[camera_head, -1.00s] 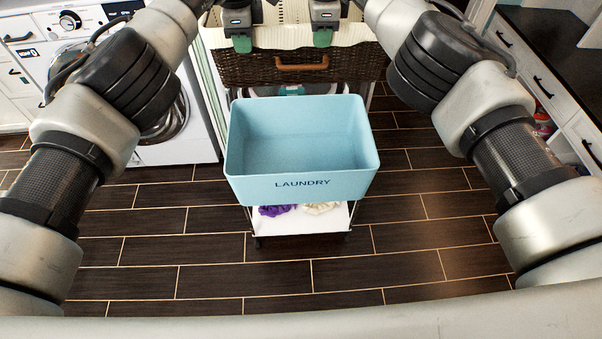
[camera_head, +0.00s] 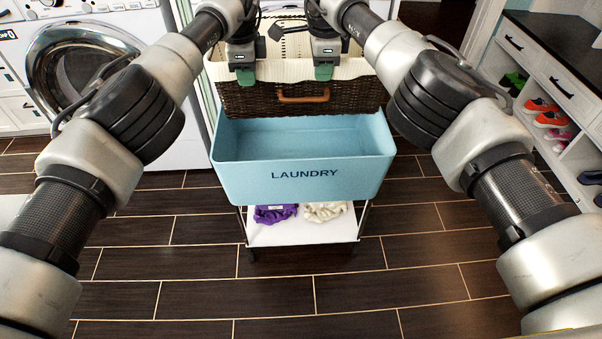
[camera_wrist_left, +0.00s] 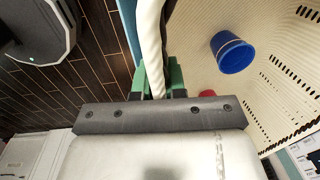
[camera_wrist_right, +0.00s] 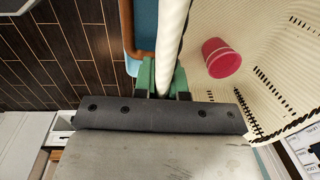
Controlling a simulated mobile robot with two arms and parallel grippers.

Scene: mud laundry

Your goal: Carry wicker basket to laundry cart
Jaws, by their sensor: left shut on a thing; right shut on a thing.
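The wicker basket (camera_head: 240,102) is dark brown with a cream lining and a brown front handle. It is held level at the far edge of the light blue laundry cart (camera_head: 305,186), its lower front edge near the bin's back rim; I cannot tell whether they touch. The bin's visible inside is empty. My left gripper (camera_head: 245,75) and right gripper (camera_head: 324,72) are shut on the basket's near rim, left and right. The wrist views show both the left gripper (camera_wrist_left: 158,80) and right gripper (camera_wrist_right: 162,78) pinching the lined rim. A blue cup (camera_wrist_left: 232,54) and a red cup (camera_wrist_right: 222,58) lie inside.
Purple cloth (camera_head: 275,213) and cream cloth (camera_head: 324,211) lie on the cart's white lower shelf (camera_head: 300,234). A washing machine (camera_head: 165,105) stands at left. A shoe cubby (camera_head: 533,90) with several shoes is at right. The dark tiled floor in front is clear.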

